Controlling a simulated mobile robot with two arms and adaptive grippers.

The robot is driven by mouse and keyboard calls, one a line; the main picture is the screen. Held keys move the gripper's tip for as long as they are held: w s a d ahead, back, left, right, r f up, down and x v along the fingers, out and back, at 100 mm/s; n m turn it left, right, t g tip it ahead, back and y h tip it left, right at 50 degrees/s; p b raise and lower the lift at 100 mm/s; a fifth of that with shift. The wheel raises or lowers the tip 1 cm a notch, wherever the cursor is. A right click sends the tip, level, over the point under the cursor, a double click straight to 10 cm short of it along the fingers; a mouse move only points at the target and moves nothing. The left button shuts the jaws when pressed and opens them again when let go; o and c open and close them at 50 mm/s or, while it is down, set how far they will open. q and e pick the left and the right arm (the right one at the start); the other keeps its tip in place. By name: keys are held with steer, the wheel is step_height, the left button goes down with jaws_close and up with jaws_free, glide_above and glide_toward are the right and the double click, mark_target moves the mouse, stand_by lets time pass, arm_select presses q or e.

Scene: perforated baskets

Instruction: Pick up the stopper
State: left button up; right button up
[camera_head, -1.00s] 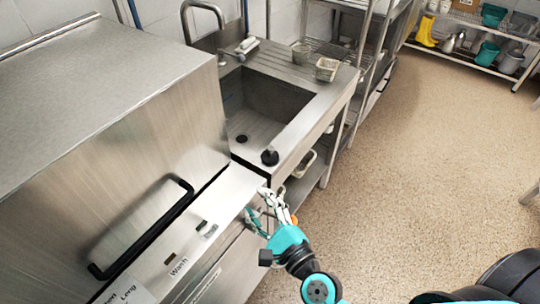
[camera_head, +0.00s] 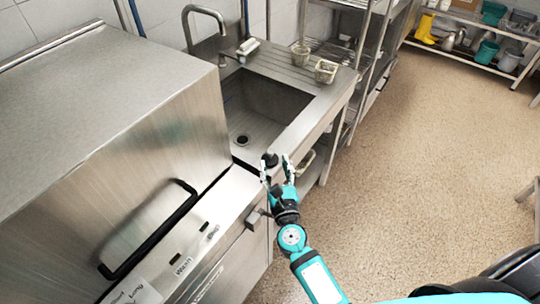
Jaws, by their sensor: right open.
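The stopper (camera_head: 270,158) is a small black piece on the front rim of the steel sink (camera_head: 262,105), near its front corner. My right gripper (camera_head: 276,168) is open, with its two fingers pointing at the stopper. The fingertips are close to the stopper's near side, one to its left and one to its right. Whether they touch it cannot be told, and its lower part is partly hidden by the gripper. My left gripper is not in view.
A steel dishwasher (camera_head: 120,130) with a black handle (camera_head: 150,235) stands left of the sink. A faucet (camera_head: 205,15) rises behind the basin. Two small perforated baskets (camera_head: 326,70) sit on the drainboard. The floor to the right is largely clear.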

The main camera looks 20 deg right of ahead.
mark_target(271, 154)
steer(key=shift+w+r, duration=0.15)
steer(key=shift+w, duration=0.45)
steer(key=w+p, duration=0.1)
steer(key=w, duration=0.2)
steer(key=shift+w+d+r, duration=0.1)
steer(key=shift+w+r, duration=0.05)
steer(key=shift+w, duration=0.2)
steer(key=shift+w+d, duration=0.1)
steer(key=shift+w, duration=0.3)
steer(key=shift+s, duration=0.1)
steer(key=shift+c, duration=1.1)
jaws_close()
